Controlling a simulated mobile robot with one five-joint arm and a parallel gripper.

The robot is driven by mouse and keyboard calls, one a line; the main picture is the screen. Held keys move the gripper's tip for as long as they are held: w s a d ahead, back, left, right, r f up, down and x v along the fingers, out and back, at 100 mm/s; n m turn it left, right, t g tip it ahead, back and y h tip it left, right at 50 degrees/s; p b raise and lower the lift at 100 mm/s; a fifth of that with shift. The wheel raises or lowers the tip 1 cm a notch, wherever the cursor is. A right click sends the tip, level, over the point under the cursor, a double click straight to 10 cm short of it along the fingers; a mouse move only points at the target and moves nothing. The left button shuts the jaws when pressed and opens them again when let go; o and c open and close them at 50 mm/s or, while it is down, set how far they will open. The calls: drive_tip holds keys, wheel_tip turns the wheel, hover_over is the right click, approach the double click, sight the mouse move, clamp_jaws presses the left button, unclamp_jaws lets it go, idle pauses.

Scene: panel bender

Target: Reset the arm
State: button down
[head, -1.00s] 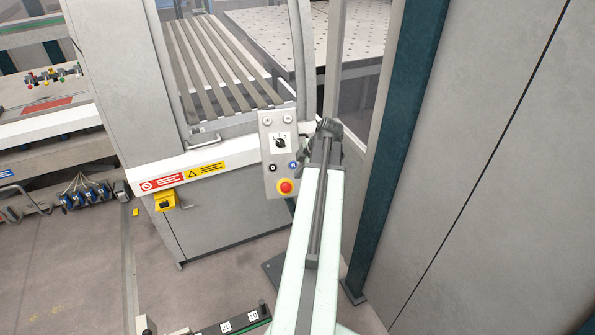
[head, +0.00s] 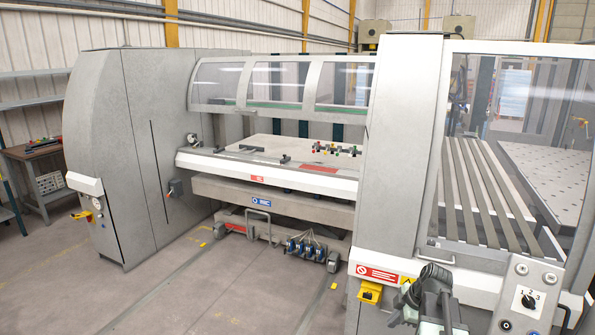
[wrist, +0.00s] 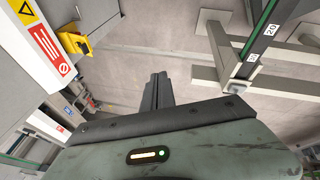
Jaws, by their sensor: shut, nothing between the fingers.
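In the wrist view my gripper (wrist: 158,82) points away from the camera with its dark fingers together and nothing between them. The grey-green wrist housing (wrist: 180,150) fills the bottom of that view. In the head view the dark end of my arm (head: 432,280) shows low at right of centre, in front of the machine's right housing and left of the control panel (head: 522,295). The fingers cannot be made out there. The panel carries a black selector knob (head: 528,301). The arm's lower part is out of view.
The panel bender's left housing (head: 125,150) and its bed (head: 280,168) stand across the view. Open floor (head: 215,290) lies at lower left.

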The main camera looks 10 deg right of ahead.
drive_tip(key=w+a+f+g+b, duration=0.1)
drive_tip(key=w+a+f+b, duration=0.15)
drive_tip(key=a, duration=1.15)
drive_tip(key=s+a+f+m+g+h, duration=0.1)
drive_tip(key=s+a+f+m, duration=0.1)
drive_tip(key=a+m, duration=0.4)
drive_tip(key=s+a+f+m+g+h+b, duration=0.1)
drive_tip(key=s+a+f+m, duration=0.1)
drive_tip(key=s+a+m, duration=0.3)
drive_tip(key=a+m, duration=0.1)
drive_tip(key=m, duration=0.2)
drive_tip(key=shift+a+g, duration=0.4)
drive_tip(key=shift+s, duration=0.1)
